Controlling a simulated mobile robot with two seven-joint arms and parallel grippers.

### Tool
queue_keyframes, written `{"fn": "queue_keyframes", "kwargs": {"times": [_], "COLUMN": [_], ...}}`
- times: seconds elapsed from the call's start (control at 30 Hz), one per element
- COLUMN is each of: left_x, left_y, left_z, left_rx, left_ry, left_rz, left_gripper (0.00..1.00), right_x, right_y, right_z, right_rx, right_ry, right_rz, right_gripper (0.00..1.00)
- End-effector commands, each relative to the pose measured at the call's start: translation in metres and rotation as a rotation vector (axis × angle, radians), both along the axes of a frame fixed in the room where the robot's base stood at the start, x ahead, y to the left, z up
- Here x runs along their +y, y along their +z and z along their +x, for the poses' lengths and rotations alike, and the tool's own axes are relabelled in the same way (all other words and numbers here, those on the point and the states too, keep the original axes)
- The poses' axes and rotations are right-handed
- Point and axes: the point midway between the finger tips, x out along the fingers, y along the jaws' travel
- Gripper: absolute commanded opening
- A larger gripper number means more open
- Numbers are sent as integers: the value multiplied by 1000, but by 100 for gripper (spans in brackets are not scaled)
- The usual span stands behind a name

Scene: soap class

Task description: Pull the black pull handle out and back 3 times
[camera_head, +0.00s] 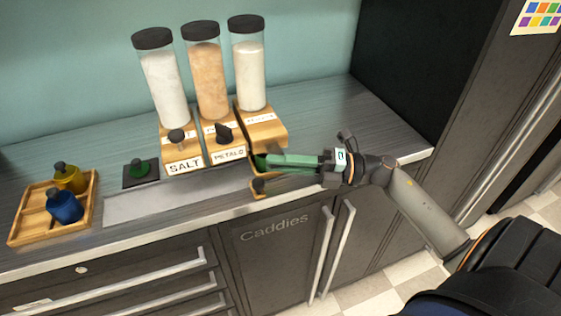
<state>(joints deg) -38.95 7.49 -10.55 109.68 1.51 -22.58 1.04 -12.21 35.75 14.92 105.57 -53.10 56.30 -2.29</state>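Three clear jars with black lids stand on wooden dispenser bases at the back of the counter. The right base (264,128) has a wooden slide (262,193) standing out in front, with a small black pull handle (258,185) at its front. My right gripper (260,161) reaches in from the right, its green fingers pointing left over the slide, just behind the handle. Its fingers overlap in this view, so their gap is hidden, and contact with the slide or handle is unclear. The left gripper is out of view.
The SALT base (183,160) and the METALO base (224,151) have dark knobs in front. A wooden tray (27,226) holds a blue bottle (65,207) and a yellow bottle (70,178). Counter right of the jars is clear.

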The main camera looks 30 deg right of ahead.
Motion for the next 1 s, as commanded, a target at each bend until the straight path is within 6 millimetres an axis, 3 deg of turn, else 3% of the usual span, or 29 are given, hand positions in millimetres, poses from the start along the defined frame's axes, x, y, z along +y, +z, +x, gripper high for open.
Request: {"fn": "queue_keyframes", "kwargs": {"times": [0.3, 0.33, 0.57, 0.87, 1.0], "left_x": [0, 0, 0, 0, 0], "left_y": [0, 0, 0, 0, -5], "left_z": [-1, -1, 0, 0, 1], "left_rx": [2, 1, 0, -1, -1], "left_ry": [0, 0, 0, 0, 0], "left_rz": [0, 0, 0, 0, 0], "left_gripper": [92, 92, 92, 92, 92], "right_x": [2, 2, 2, 0, -12], "right_y": [1, 1, 1, 0, -3], "right_z": [-3, -3, -2, -3, -11], "right_rx": [-3, -3, -1, -1, 2], "right_ry": [15, 16, 11, 8, 7], "right_rz": [1, 1, 0, 0, 0], "right_gripper": [0, 20, 46, 47, 47]}}
